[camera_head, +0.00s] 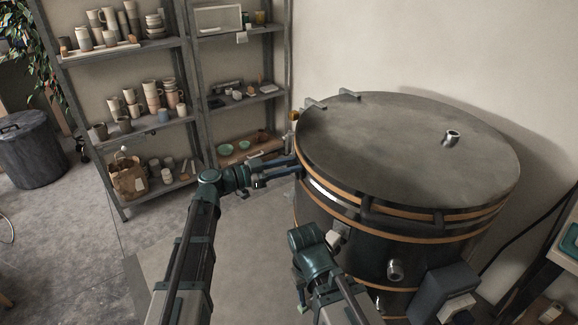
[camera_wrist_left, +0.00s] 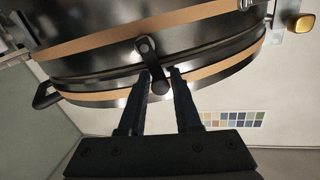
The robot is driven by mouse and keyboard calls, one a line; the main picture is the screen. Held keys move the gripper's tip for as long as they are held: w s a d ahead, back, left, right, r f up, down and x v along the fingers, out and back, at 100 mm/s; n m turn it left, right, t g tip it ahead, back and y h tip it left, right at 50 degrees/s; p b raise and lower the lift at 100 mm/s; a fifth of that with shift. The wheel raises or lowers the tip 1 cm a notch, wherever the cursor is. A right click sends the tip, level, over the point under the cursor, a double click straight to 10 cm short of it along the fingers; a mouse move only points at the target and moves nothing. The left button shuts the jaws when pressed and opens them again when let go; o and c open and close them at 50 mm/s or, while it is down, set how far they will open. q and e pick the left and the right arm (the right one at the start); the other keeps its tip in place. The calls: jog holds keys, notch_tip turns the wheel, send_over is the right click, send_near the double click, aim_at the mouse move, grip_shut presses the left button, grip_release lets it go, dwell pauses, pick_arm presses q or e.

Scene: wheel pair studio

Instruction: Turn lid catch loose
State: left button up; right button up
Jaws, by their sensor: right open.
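The lid catch (camera_wrist_left: 160,86) is a small dark lever with a rounded end on the rim of the round dark kiln (camera_head: 330,212). It hangs from a pivot bolt across the seam below the lid (camera_head: 400,140), which lies flat. My left gripper (camera_head: 296,161) is at the left of the kiln rim. In the left wrist view its two fingers (camera_wrist_left: 160,78) flank the catch's end closely, with the catch filling the gap at their tips. My right gripper (camera_head: 302,287) is low in front of the kiln, mostly hidden by its own wrist, away from the catch.
Grey shelves (camera_head: 190,62) with pottery stand behind my left arm. A metal fitting (camera_head: 452,138) sticks up from the lid. A dark box (camera_head: 445,290) is at the kiln's lower right. A dark bin (camera_head: 32,155) stands far left. Floor left of the kiln is clear.

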pick_arm(q)
grip_shut()
jog(key=shift+w+n, duration=0.1)
jog(key=shift+n, duration=0.2)
jog(key=n, duration=0.1)
jog(key=w+n, duration=0.1)
jog(key=shift+a+f+n, duration=0.2)
jog(key=shift+n, duration=0.1)
jog(key=shift+w+a+f+n+g+y+b, duration=0.15)
jog(key=shift+w+f+n+b, duration=0.35)
jog(key=shift+n, duration=1.5)
jog(key=shift+w+a+f+n+g+y+b, duration=0.25)
jog(key=shift+f+n, duration=0.5)
jog(key=shift+n, duration=1.25)
jog(key=shift+w+d+f+n+g+h+b, duration=0.15)
jog(key=shift+f+n+b, duration=0.4)
jog(key=shift+n, duration=1.45)
jog(key=shift+a, duration=0.1)
